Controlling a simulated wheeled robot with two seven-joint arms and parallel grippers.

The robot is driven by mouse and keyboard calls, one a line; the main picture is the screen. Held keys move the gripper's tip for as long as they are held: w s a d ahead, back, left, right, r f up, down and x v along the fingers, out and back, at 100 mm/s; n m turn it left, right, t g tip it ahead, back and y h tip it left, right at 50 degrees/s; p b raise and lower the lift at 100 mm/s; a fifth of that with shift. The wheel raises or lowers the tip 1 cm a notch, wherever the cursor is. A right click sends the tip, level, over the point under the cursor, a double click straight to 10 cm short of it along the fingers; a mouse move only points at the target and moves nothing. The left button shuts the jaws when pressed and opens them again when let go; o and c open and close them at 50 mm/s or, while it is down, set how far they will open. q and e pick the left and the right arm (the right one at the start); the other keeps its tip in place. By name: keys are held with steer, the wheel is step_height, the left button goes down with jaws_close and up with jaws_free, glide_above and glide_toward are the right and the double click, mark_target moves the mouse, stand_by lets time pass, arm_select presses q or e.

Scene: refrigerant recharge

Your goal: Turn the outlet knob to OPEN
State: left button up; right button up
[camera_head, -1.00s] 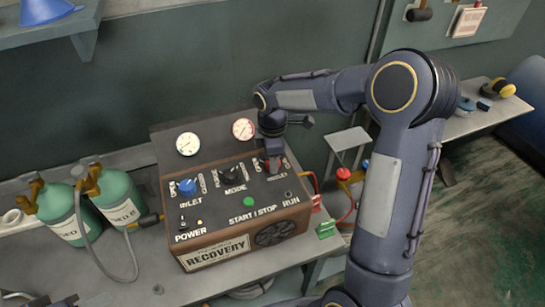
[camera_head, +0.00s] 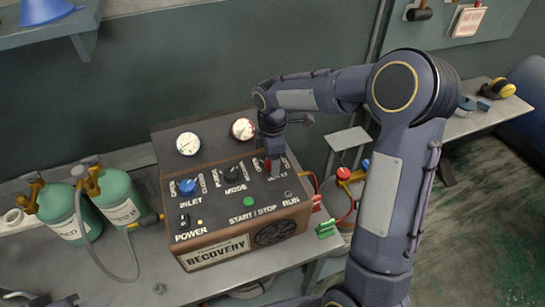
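The recovery machine (camera_head: 215,208) stands on the bench with its sloped control panel facing me. The blue inlet knob (camera_head: 187,186) is at the panel's left and the black mode knob (camera_head: 233,173) is in the middle. The outlet knob (camera_head: 268,165) is at the right of the panel; only a bit of red shows, and my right gripper hides most of it and its label. My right gripper (camera_head: 272,168) points down over the outlet knob; its fingers are too small and hidden to tell open from shut. My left gripper is not in view.
Two gauges (camera_head: 188,144) sit on the panel behind the knobs. Green gas cylinders (camera_head: 120,200) with a grey hose stand left of the machine. Red and yellow hoses and valves (camera_head: 344,174) are at its right. The bench front is mostly clear.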

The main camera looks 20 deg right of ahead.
step_height(320, 180, up, 8)
steer(key=shift+f+b, duration=0.2)
steer(key=shift+b, duration=0.3)
steer(key=shift+r, duration=0.15)
steer(key=shift+s+d+r, duration=0.1)
steer(key=shift+s, duration=0.1)
steer(key=s+r+m+t+y, duration=0.2)
steer(key=s+r+m+t, duration=0.15)
steer(key=s+m, duration=0.85)
steer(key=s+a+f+m+t+y, duration=0.1)
steer(key=s+m, duration=0.4)
steer(key=s, duration=0.7)
step_height(320, 180, down, 2)
steer(key=shift+s+a+f+t+y, duration=0.1)
steer(key=shift+s+a+t+y, duration=0.4)
steer(key=shift+a, duration=0.4)
